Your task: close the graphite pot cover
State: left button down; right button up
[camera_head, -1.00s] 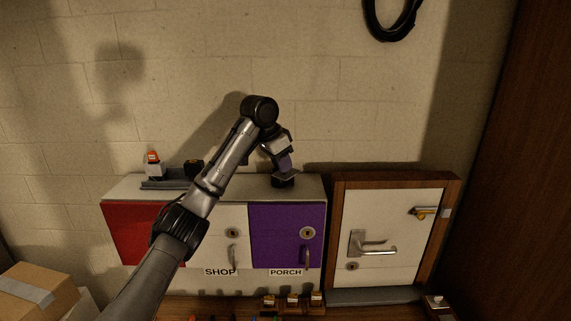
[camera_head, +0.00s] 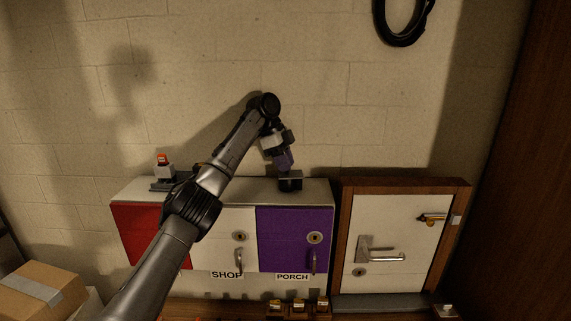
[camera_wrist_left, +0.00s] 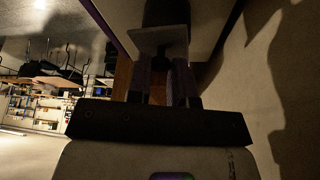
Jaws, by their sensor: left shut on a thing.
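My left gripper (camera_head: 287,171) points down over the top of the cabinet, above the purple door. It is shut on a small dark piece, which I take to be part of the graphite pot cover. A dark, block-like graphite pot (camera_head: 290,185) sits on the cabinet top right under the fingers. In the left wrist view a flat grey plate (camera_wrist_left: 160,40), apparently the cover, shows at the fingertips (camera_wrist_left: 160,75). How far the cover stands open cannot be told. My right gripper is not in view.
The cabinet (camera_head: 232,187) has red, white and purple doors. A small orange-topped item (camera_head: 163,166) stands at its left end. A wood-framed door panel (camera_head: 397,243) stands to the right. A cardboard box (camera_head: 40,293) is at lower left.

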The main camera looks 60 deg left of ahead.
pick_arm(q)
jog(key=shift+w+a+m, duration=0.1)
jog(key=shift+a+m, duration=0.05)
jog(key=shift+m, duration=0.35)
jog(key=shift+g, duration=0.3)
jog(key=c, duration=1)
grip_release()
jog(key=shift+r, duration=0.1)
jog(key=shift+r, duration=1.75)
jog(key=w+d+r, duration=0.1)
jog(key=d+r, duration=0.1)
jog(key=d, duration=0.1)
jog(key=w+d+r, duration=0.2)
jog(key=d+r, duration=0.1)
jog(key=d, duration=0.1)
jog(key=w+d+r, duration=0.1)
jog(key=d+r, duration=0.1)
jog(key=d, duration=0.1)
jog(key=shift+w+d+r, duration=0.15)
jog(key=shift+d, duration=0.25)
